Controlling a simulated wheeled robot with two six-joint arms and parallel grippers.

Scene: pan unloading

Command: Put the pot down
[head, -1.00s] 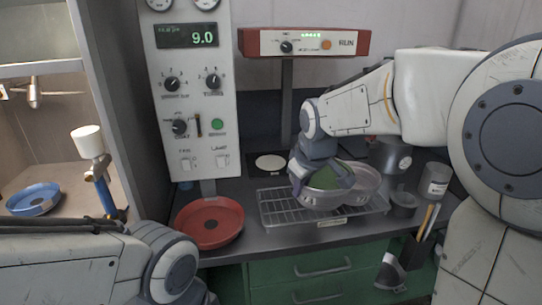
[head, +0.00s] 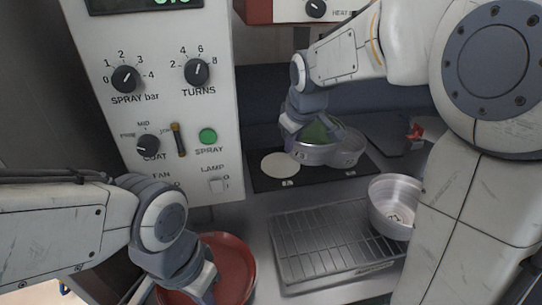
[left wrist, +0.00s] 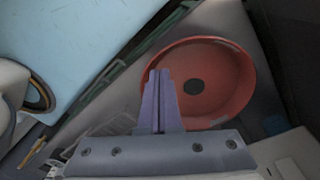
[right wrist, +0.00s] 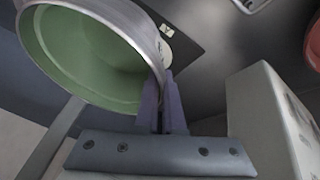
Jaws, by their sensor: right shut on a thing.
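A silver pot with a green inside (head: 338,153) is gripped at its left rim by my right gripper (head: 291,140). It shows over the right part of a dark plate (head: 262,184) with a pale disc (head: 280,165); whether it touches the plate I cannot tell. In the right wrist view the pot (right wrist: 95,62) tilts across the upper left, its rim at the shut fingers (right wrist: 163,105). My left gripper (head: 200,290) is above a red round dish (head: 237,262). In the left wrist view its empty fingers (left wrist: 160,95) are together beside the dish (left wrist: 215,65).
An empty wire rack tray (head: 330,245) lies in front of the plate. A silver container (head: 392,205) stands at its right, partly behind my right arm. A control panel (head: 170,100) with knobs rises at the left of the plate.

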